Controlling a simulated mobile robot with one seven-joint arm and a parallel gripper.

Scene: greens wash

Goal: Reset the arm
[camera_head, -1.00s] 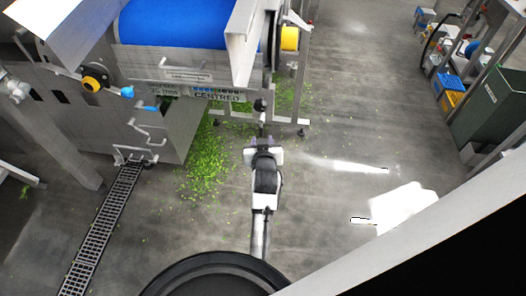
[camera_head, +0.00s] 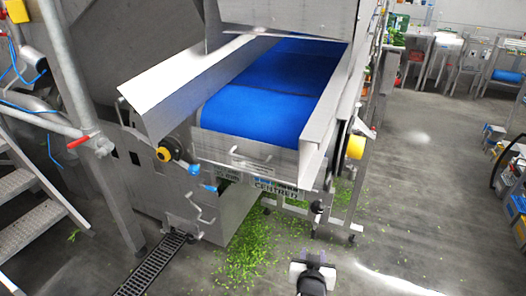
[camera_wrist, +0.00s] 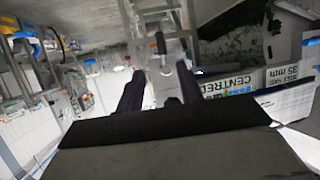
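My gripper shows in the wrist view (camera_wrist: 160,75) with its two dark fingers apart and nothing seen between them, so it is open. In the head view my arm's end shows only at the bottom edge, in front of the conveyor machine. The machine's blue belt (camera_head: 262,98) slopes down toward me between steel side walls. A sign reading "CENTRED" (camera_head: 276,191) is on its front; it also shows upside down in the wrist view (camera_wrist: 232,84).
Chopped greens (camera_head: 250,250) lie on the floor under the machine. A floor drain grate (camera_head: 150,266) and metal steps (camera_head: 30,215) are at the left. Open grey floor (camera_head: 420,170) lies at the right, with crates and tables beyond.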

